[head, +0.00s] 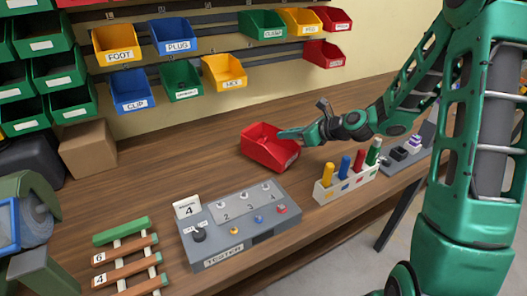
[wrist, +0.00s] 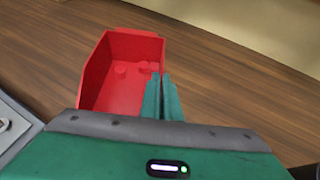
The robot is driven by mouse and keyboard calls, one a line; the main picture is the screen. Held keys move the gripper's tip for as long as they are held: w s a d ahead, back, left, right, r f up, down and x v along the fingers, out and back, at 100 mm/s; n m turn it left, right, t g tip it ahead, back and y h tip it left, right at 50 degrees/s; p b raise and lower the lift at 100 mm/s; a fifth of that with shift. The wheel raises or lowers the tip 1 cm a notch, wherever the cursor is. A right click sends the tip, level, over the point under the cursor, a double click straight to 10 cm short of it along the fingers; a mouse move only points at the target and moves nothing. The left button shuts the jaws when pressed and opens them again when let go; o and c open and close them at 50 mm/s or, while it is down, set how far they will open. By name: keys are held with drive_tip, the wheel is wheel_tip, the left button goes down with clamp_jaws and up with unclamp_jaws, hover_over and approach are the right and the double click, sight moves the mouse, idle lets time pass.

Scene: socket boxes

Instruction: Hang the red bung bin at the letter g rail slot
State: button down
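A red bin (head: 266,150) sits on the wooden workbench, open side up; in the wrist view the red bin (wrist: 120,75) shows a few small red pieces inside. Its label cannot be read. My gripper (head: 287,135) is at the bin's right wall. In the wrist view the two green fingertips of my gripper (wrist: 162,88) are close together, one on each side of that wall, and appear shut on it. The wall rails (head: 205,62) behind the bench carry bins, with free stretches between some of them. Their slot letters are too small to read.
Blue, yellow, green and red bins hang on the rails, including PLUG (head: 178,45) and FOOT (head: 119,55). On the bench are a tester box (head: 240,225), a rack of coloured pegs (head: 345,185) and a cardboard box (head: 88,150). The bench behind the red bin is clear.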

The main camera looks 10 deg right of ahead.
drive_tip(key=shift+s+d+r, duration=0.1)
drive_tip(key=shift+s+d, duration=1.1)
drive_tip(key=shift+s, duration=0.2)
drive_tip(key=shift+s+d+r, duration=0.1)
drive_tip(key=shift+s+d, duration=1.05)
drive_tip(key=shift+s, duration=0.2)
drive_tip(key=shift+w+d+f, duration=0.15)
drive_tip(key=shift+w+f, duration=0.05)
drive_tip(key=shift+w, duration=0.3)
drive_tip(key=w, duration=0.2)
drive_tip(key=w+d, duration=0.1)
drive_tip(key=w, duration=0.2)
drive_tip(key=w+d, duration=0.1)
drive_tip(key=w, duration=0.2)
drive_tip(key=shift+d, duration=0.15)
drive_tip(key=w+d+r+m+t+h, duration=0.1)
drive_tip(key=w+d+r+m+h, duration=0.1)
drive_tip(key=w+d+r, duration=0.65)
drive_tip(key=w+d+r+m+t+h, duration=0.15)
drive_tip(key=w+d+r, duration=0.35)
drive_tip(key=w+r, duration=0.65)
drive_tip(key=w+a, duration=0.2)
drive_tip(key=w, duration=0.8)
drive_tip(key=shift+a+f+m, duration=0.4)
drive_tip(key=shift+m, duration=0.05)
drive_tip(key=shift+w+h, duration=0.1)
drive_tip(key=shift+h, duration=0.15)
